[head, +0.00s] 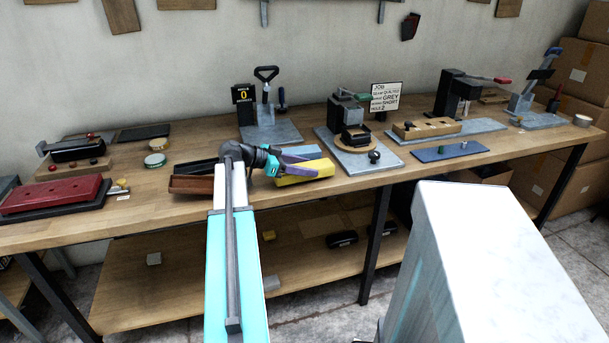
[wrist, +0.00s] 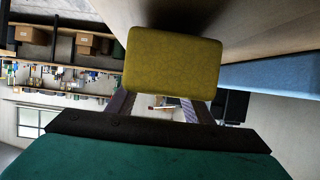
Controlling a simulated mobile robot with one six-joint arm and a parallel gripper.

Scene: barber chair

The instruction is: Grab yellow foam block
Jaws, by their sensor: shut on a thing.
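The yellow foam block (wrist: 172,62) fills the upper middle of the wrist view, with its end face toward the camera. My gripper (wrist: 160,104) is shut on it, one finger on each side. In the head view the yellow block (head: 303,172) is at the middle of the workbench, beside my gripper (head: 300,162). The fingers cover part of it there. I cannot tell whether it touches the bench top.
A blue block (head: 298,152) lies just behind the yellow one; it also shows in the wrist view (wrist: 275,75). A brown tray (head: 191,185) is to the left. A press on a grey plate (head: 362,158) stands to the right. The bench's front edge is close.

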